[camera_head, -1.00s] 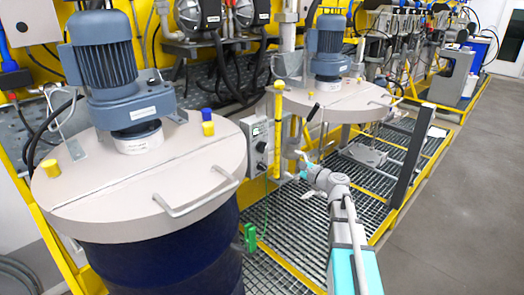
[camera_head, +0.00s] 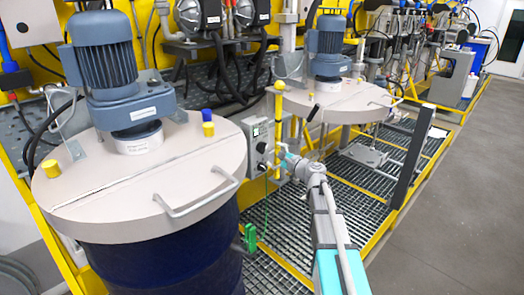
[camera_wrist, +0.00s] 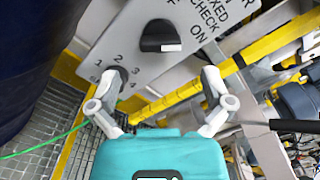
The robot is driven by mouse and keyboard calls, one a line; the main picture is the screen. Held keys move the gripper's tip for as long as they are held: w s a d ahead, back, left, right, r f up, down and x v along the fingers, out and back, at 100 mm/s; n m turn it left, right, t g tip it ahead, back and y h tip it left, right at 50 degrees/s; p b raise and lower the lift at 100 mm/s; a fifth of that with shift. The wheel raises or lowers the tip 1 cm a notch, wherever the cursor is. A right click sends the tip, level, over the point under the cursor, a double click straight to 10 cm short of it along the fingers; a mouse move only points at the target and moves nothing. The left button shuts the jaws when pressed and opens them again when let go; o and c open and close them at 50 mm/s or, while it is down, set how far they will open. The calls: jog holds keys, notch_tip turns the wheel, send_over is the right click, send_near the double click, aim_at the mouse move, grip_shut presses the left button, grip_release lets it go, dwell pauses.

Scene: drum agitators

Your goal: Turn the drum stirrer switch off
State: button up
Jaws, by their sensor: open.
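In the head view my gripper (camera_head: 281,162) is just right of the box's lower part.
A dark blue drum (camera_head: 165,255) with a beige lid and motor stands at the left. A yellow post (camera_head: 278,120) rises beside the box. A green cable hangs below it. Metal grating (camera_head: 320,225) covers the floor.

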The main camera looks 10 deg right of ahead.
aim_at(265, 149)
jog(key=shift+x, duration=2.55)
